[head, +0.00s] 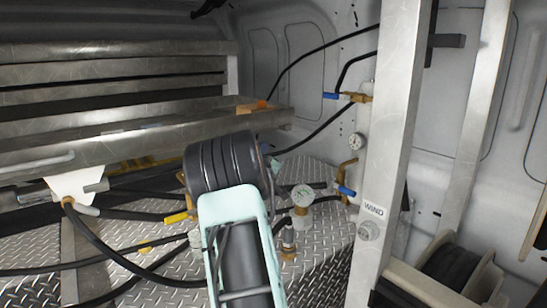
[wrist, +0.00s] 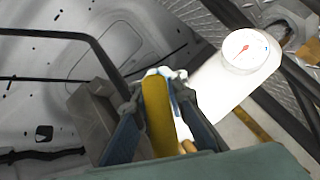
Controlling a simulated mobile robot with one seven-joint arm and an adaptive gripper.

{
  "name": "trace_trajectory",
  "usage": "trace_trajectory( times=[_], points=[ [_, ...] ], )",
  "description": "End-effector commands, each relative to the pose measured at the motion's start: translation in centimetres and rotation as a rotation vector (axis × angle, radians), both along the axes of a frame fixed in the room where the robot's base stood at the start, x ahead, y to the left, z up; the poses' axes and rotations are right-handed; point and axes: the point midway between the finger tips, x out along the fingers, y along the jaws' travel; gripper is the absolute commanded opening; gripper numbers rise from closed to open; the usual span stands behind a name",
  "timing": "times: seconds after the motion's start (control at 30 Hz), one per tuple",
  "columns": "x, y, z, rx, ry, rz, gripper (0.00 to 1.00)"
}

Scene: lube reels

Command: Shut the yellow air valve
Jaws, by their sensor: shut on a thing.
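The yellow valve handle (wrist: 158,115) stands between the two fingers of my gripper (wrist: 157,88) in the wrist view. The fingers are shut on it, one on each side. The lower end of the handle is hidden by the gripper body, and the valve body is not clear. In the head view my gripper is mostly hidden behind my dark wrist joint. A yellow handle (head: 176,217) shows just left of my arm there, low over the metal floor; I cannot tell if it is the held one.
A pressure gauge (head: 302,195) stands right of my arm; a gauge (wrist: 245,48) is close to my fingers in the wrist view. Blue-handled valves (head: 346,190) are at the wall. Black hoses (head: 120,255) cross the floor at left. A metal post (head: 393,150) stands at right.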

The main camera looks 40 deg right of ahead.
Motion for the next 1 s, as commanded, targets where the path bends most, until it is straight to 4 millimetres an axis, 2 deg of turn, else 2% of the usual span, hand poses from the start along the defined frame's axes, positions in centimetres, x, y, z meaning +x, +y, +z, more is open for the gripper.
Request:
trace_trajectory(
  times=[0.5, 1.0],
  points=[
    [0.2, 2.6, -3.8, 0.486, -0.06, -0.003, 0.0],
    [0.7, 6.5, -5.6, 0.914, -0.106, -0.001, 0.0]
  ],
)
